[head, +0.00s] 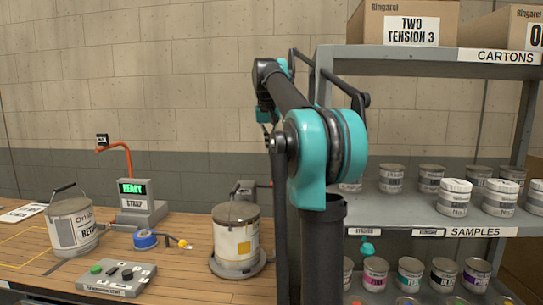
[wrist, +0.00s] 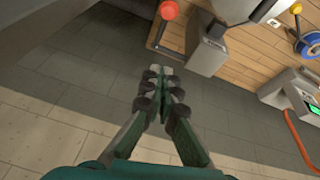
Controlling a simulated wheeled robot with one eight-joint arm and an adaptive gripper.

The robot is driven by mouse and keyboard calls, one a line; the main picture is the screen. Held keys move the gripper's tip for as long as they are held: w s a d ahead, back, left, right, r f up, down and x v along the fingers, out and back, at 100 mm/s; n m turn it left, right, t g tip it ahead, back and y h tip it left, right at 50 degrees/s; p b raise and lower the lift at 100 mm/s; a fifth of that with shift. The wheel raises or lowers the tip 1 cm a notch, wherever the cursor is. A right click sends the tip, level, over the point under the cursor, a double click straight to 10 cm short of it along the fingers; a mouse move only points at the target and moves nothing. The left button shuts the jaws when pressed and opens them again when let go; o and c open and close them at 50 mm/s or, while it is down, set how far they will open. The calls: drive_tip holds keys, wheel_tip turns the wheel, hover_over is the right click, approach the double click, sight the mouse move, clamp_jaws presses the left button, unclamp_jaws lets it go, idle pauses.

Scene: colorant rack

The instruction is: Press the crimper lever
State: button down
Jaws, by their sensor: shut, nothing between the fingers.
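The crimper (wrist: 208,50) is a grey block at the table edge in the wrist view. Its lever ends in a red knob (wrist: 169,10), above and slightly right of my fingertips in the picture. In the head view the crimper (head: 246,187) stands partly hidden behind a paint can, with a bit of red at its right, close to my arm. My gripper (wrist: 158,72) is shut and empty, over the floor beside the table, apart from the lever. In the head view my arm hides the gripper.
A lidded paint can (head: 236,240) stands in front of the crimper. A strap machine (head: 140,212) reading READY, a blue tape roll (head: 146,239), a button box (head: 116,277) and another can (head: 72,228) are left. A sample rack (head: 400,212) stands right.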

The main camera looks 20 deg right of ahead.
sight(275, 185)
drive_tip(key=shift+s+d+f, duration=0.15)
drive_tip(key=shift+f, duration=1.55)
drive_tip(key=shift+s+d+f, duration=0.1)
drive_tip(key=shift+f, duration=1.6)
drive_tip(key=shift+s+d+f, duration=0.15)
drive_tip(key=shift+f, duration=1.55)
drive_tip(key=shift+s+a+f+t+h, duration=0.2)
drive_tip(key=shift+s+f+t, duration=0.2)
drive_tip(key=shift+f+t, duration=0.15)
drive_tip(key=shift+s+a+f+t+h, duration=0.2)
drive_tip(key=shift+s+f+t, duration=0.2)
drive_tip(key=shift+f+t, duration=0.15)
drive_tip(key=shift+s+a+f+t+h, duration=0.1)
drive_tip(key=shift+s+f+t+h, duration=0.2)
drive_tip(key=shift+f+t, duration=0.35)
drive_tip(key=shift+s+a+f+t+h, duration=0.15)
drive_tip(key=shift+s+f+t, duration=0.2)
drive_tip(key=shift+f, duration=0.55)
drive_tip(key=shift+s+a+f+t+h, duration=0.1)
drive_tip(key=shift+s+f+t+h, duration=0.15)
drive_tip(key=shift+f+t, duration=0.4)
drive_tip(key=shift+s+f, duration=0.1)
drive_tip(key=shift+f, duration=0.15)
